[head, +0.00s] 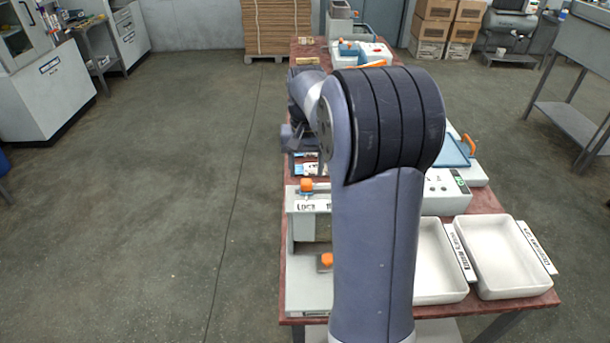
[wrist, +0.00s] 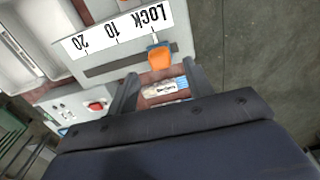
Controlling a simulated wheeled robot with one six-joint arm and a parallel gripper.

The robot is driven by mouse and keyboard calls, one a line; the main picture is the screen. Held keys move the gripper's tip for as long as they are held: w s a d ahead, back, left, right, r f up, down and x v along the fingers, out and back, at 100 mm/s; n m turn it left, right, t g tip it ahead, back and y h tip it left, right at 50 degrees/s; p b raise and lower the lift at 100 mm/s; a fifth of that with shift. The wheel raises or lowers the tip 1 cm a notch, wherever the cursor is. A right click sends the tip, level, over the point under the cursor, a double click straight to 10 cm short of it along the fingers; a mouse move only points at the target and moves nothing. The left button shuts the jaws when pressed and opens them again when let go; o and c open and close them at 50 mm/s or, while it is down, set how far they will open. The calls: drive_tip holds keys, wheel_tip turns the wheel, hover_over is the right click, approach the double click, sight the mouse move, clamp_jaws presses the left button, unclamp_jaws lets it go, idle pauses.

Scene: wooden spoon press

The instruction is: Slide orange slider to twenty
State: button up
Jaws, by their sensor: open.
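The orange slider (wrist: 160,57) is at the LOCK end of a dark slot (wrist: 115,65) in the wrist view. The white scale (wrist: 128,27) beside the slot reads LOCK, 10 and 20, with 20 at the far left. In the head view the slider (head: 306,185) stands behind the scale (head: 308,206), whose higher numbers are hidden by my arm. My gripper (wrist: 163,88) is open and empty, its two fingers pointing toward the slider, which appears just beyond and between the fingertips. I cannot tell whether they touch it.
A second orange knob (head: 327,260) is low on the press. White trays (head: 502,262) and a control box with a green display (head: 445,190) are right of my arm on the red table. A panel with a red button (wrist: 97,105) shows at left in the wrist view.

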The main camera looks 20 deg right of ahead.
sight(306, 180)
drive_tip(key=shift+f, duration=1.95)
drive_tip(key=shift+c, duration=0.4)
clamp_jaws()
